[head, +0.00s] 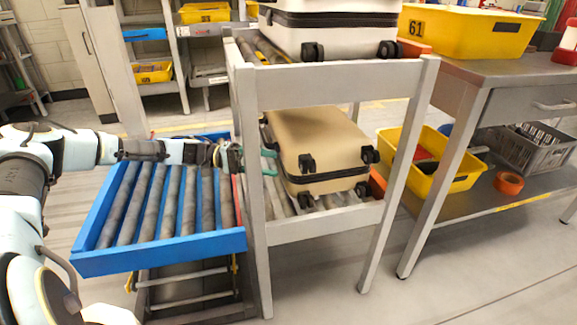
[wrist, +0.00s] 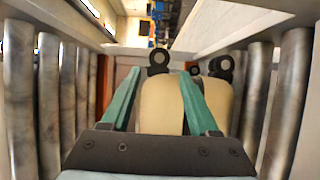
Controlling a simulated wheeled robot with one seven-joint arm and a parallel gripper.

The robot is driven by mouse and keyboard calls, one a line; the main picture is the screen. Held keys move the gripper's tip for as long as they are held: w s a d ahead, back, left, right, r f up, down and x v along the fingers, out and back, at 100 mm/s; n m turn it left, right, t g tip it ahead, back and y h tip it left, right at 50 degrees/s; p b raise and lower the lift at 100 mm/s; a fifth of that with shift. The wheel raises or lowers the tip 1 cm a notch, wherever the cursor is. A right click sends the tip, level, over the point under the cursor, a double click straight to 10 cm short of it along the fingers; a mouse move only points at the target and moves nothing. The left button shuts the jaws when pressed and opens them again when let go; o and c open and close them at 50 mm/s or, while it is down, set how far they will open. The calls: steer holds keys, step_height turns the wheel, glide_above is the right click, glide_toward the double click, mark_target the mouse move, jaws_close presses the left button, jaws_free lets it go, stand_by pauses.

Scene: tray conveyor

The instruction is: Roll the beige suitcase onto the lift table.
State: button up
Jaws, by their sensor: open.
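The beige suitcase (head: 318,146) lies on its side on the lower roller shelf of a grey rack, its dark wheels facing the front right. The blue-framed lift table (head: 160,254) with grey rollers stands just left of the rack, and its roller bed is empty. My gripper (head: 271,162) reaches over the lift table from the left, with its green fingers at the suitcase's left side. In the wrist view my gripper (wrist: 155,95) has its fingers apart, with the beige suitcase (wrist: 160,108) ahead and between them. Whether the fingers touch it is unclear.
A white suitcase (head: 330,36) lies on the rack's upper shelf. The grey rack post (head: 250,190) stands between lift table and shelf, close to my gripper. A steel bench (head: 480,75) with yellow bins is at the right. The floor in front is clear.

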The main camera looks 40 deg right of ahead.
mark_target(302, 168)
steer(key=shift+s+d, duration=0.2)
steer(key=shift+d, duration=0.05)
steer(key=x, duration=1)
steer(key=shift+s+d, duration=0.25)
steer(key=shift+s, duration=0.05)
jaws_close()
stand_by(0.4)
stand_by(0.9)
